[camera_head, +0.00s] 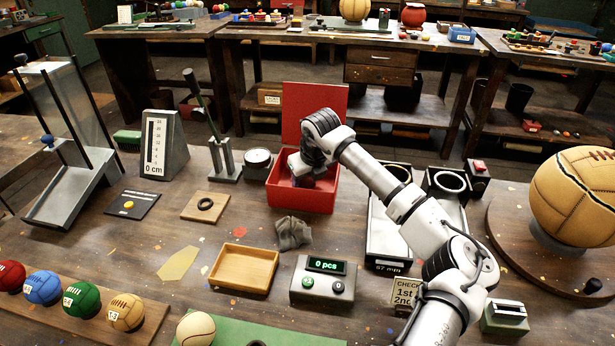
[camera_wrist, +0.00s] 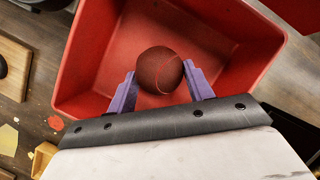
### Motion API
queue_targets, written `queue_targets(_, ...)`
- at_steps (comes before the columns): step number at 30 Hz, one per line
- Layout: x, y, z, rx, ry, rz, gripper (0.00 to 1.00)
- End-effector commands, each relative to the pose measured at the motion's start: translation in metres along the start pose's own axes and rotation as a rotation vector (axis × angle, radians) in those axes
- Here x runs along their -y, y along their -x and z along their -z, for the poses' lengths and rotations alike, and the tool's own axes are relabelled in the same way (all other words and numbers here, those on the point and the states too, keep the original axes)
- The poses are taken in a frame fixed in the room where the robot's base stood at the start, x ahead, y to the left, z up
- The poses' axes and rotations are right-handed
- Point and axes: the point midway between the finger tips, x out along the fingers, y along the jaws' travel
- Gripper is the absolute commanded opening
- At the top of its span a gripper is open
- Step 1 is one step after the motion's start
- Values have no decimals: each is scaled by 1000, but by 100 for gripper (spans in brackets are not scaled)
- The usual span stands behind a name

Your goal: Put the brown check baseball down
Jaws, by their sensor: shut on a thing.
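The brown check baseball (camera_wrist: 160,71) shows in the wrist view as a dark reddish-brown ball with a curved seam. My gripper (camera_wrist: 159,85) is shut on it, one purple finger on each side. The ball is over or inside a red open box (camera_wrist: 85,70); I cannot tell whether it touches the box floor. In the head view the red box (camera_head: 290,196) stands in the middle of the bench with its lid raised behind. There my gripper (camera_head: 306,180) reaches down into the box, and the ball is mostly hidden in shadow.
A wooden tray (camera_head: 244,268) and a counter box reading 0 pcs (camera_head: 323,280) stand in front. A grey cloth (camera_head: 293,232) lies before the red box. A lever press (camera_head: 226,160) stands left, and a metal chute (camera_head: 376,225) right. Several coloured balls sit at the front left.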

Motion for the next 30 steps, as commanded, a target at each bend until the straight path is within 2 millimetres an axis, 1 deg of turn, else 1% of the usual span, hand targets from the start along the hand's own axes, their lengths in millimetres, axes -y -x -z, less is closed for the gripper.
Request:
queue_targets(1,0,-1,0,0,0,0,55)
queue_targets(5,0,0,0,0,-1,0,72)
queue_targets(13,0,0,0,0,-1,0,73)
queue_targets(17,1,6,-2,0,0,0,73)
queue_targets(20,1,19,-1,4,-1,3,73)
queue_targets(27,1,72,-1,3,0,5,73)
queue_targets(30,1,91,-1,2,0,3,73)
